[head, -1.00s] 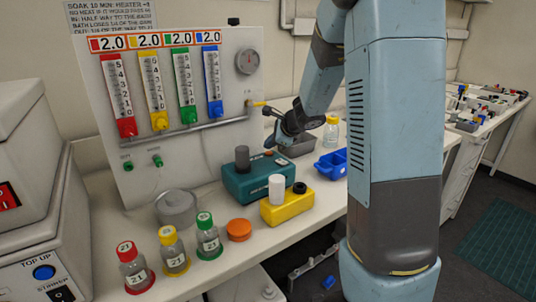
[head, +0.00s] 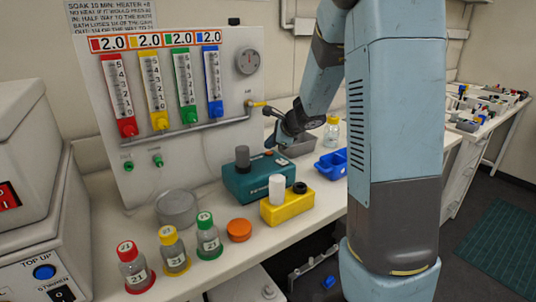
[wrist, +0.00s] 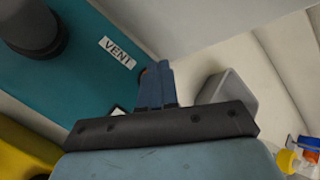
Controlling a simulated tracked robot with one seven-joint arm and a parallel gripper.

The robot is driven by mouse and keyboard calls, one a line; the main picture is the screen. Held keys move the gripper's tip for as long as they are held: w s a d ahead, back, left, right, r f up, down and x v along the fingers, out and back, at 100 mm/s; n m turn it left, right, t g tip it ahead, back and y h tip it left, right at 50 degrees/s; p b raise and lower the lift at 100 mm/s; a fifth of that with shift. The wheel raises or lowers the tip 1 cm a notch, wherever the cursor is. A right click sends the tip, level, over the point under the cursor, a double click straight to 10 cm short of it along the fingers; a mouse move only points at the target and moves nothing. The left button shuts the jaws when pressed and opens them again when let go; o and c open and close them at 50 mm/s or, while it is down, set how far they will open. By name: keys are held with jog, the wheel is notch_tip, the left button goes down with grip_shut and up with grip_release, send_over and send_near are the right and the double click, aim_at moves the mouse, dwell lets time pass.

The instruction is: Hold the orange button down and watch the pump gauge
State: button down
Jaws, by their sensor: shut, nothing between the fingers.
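The teal pump box (head: 235,190) stands on the bench with a grey cylinder on its top. The orange button (head: 268,153) is a small spot on the box's top right. My gripper (head: 268,146) is shut and empty, its tips at or just above the button; contact is not clear. In the wrist view the closed fingers (wrist: 156,78) point at the teal top by the VENT label (wrist: 117,52), and a sliver of the orange button (wrist: 143,72) shows beside them. The round gauge (head: 247,61) is on the white panel; its reading is too small to tell.
A yellow block (head: 287,207) with a white cylinder stands in front of the pump box. A blue tray (head: 332,163) and a grey tray (head: 300,146) lie to the right. Capped bottles (head: 208,237) and an orange disc (head: 239,230) stand at the front.

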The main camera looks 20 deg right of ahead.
aim_at(271, 153)
jog(key=shift+f, duration=0.75)
dwell(1.4)
jog(key=shift+r, duration=0.1)
dwell(1.1)
jog(key=shift+r, duration=0.75)
jog(key=shift+r, duration=2.5)
